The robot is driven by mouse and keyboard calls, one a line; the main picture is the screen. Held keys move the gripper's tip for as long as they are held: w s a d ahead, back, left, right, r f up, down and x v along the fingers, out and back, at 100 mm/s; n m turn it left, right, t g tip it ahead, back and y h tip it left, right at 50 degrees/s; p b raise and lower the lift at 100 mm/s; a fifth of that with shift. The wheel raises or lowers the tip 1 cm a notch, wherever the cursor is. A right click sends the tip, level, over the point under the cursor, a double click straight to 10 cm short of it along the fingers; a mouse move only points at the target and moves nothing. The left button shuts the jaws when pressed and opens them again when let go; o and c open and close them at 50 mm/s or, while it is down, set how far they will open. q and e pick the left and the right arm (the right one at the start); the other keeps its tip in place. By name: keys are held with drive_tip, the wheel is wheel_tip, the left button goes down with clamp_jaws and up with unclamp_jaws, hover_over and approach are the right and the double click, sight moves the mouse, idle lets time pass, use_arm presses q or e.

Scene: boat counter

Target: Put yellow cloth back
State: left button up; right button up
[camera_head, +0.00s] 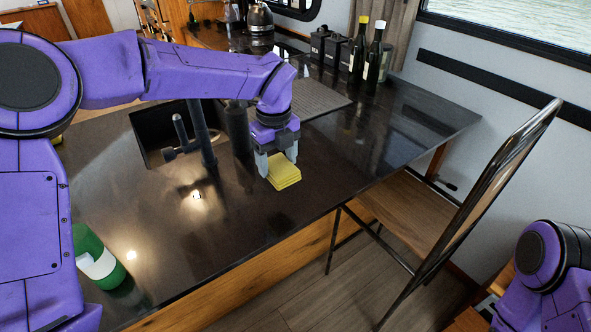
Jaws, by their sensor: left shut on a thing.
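The yellow cloth (284,178) is a small, flat, folded stack in the middle of the dark glossy counter. My left gripper (277,160) reaches down over it from above, with its two grey fingers at the cloth's far edge. The fingers are shut on the cloth. The cloth looks to be at or very near the counter surface; I cannot tell whether it touches. My right gripper is out of view; only part of my right arm shows at the lower right.
A sink (152,134) with a dark faucet (203,140) lies left of the cloth. A green bottle (97,258) is at the front left. Dark bottles (373,58) and canisters (334,52) stand at the back. A chair (425,213) stands at the right. The counter (390,150) right of the cloth is clear.

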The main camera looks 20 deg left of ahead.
use_arm(q)
drive_tip(key=w+f, duration=0.2)
drive_tip(key=w+d+f+p, duration=0.1)
drive_tip(key=w+f, duration=0.1)
drive_tip(key=w+d+f, duration=0.1)
drive_tip(key=w+f, duration=0.1)
drive_tip(key=f, duration=0.1)
drive_tip(key=shift+w+d+p, duration=0.1)
drive_tip(key=shift+d+p, duration=0.15)
drive_tip(key=shift+p, duration=0.1)
drive_tip(key=shift+s+d+f+p, duration=0.1)
drive_tip(key=shift+s+f+p, duration=0.1)
drive_tip(key=shift+f, duration=0.35)
drive_tip(key=shift+s+f+p, duration=0.15)
drive_tip(key=shift+f+p, duration=0.05)
drive_tip(key=shift+f, duration=0.35)
drive_tip(key=shift+s+f, duration=0.1)
drive_tip(key=shift+f, duration=0.1)
drive_tip(key=shift+w+f, duration=0.25)
drive_tip(key=shift+f, duration=0.1)
drive_tip(key=o, duration=0.9)
drive_tip(key=shift+c, duration=0.2)
drive_tip(key=shift+o, duration=1.2)
drive_tip(key=shift+s+r, duration=0.1)
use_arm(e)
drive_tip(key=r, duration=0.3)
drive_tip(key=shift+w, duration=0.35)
